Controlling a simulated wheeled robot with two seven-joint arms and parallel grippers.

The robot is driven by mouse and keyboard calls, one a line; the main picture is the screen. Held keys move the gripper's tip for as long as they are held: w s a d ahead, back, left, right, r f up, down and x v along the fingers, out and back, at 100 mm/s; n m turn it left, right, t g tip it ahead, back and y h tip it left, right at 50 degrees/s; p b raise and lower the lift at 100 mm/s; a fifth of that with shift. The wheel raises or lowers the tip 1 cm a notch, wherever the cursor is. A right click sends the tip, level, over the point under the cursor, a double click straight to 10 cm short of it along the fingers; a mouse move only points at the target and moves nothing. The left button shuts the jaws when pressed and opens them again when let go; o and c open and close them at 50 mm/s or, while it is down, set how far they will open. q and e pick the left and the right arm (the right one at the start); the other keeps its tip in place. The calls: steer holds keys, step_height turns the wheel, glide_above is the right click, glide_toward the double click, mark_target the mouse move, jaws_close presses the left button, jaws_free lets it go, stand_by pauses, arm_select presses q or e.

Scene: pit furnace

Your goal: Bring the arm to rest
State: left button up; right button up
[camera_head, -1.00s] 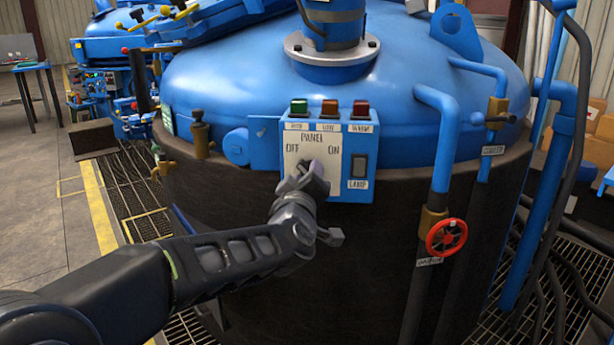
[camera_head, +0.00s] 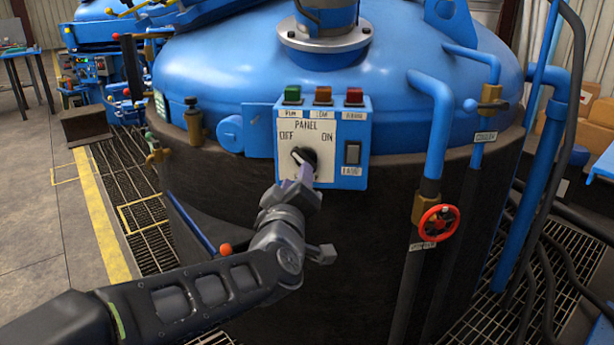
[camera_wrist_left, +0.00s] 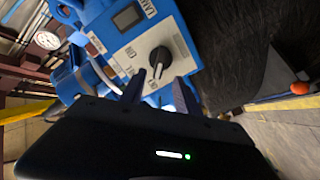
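The blue control panel (camera_head: 348,178) with a white PANEL face is on the front of the furnace. Its black rotary knob (camera_head: 304,157) sits between the OFF and ON labels, and its pale mark seems to lean toward OFF. My left gripper (camera_head: 303,178) is just below and in front of the knob, partly overlapping its lower edge. In the left wrist view the knob (camera_wrist_left: 159,58) shows beyond the fingertips, clear of them. The two fingers of my left gripper (camera_wrist_left: 158,88) are apart with nothing between them. My right gripper is not in view.
A red valve wheel (camera_head: 439,223) and blue pipes (camera_head: 437,130) stand to the right. An orange-tipped lever (camera_head: 225,249) is near my left arm. Floor is open at far left.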

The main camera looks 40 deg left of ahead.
arm_select(q)
steer(key=w+d+f+m+g+h, duration=0.1)
steer(key=d+f+m+g+h, duration=0.3)
steer(key=f, duration=0.7)
steer(key=w+d+f+m+h, duration=0.1)
steer(key=d+f+m+h, duration=0.1)
steer(key=d+f, duration=0.65)
steer(key=w+d+f+m+g+h, duration=0.2)
steer(key=f+m+h, duration=0.1)
steer(key=f, duration=1)
steer(key=s+d+f+m+g+h, duration=0.1)
steer(key=s+d+f+g, duration=0.2)
steer(key=s+d+f, duration=0.35)
steer(key=s+d+f+m+g+h, duration=0.1)
steer(key=s+d+f+m+g, duration=0.2)
steer(key=s+f, duration=0.6)
steer(key=s+d+f+g+h, duration=0.2)
steer(key=s+d+f, duration=0.45)
steer(key=f, duration=0.35)
step_height(320, 180, up, 27)
steer(key=s+d+g+p, duration=0.1)
steer(key=s+p, duration=0.2)
steer(key=p, duration=2.4)
steer(key=shift+d+r, duration=0.15)
steer(key=shift+d, duration=0.15)
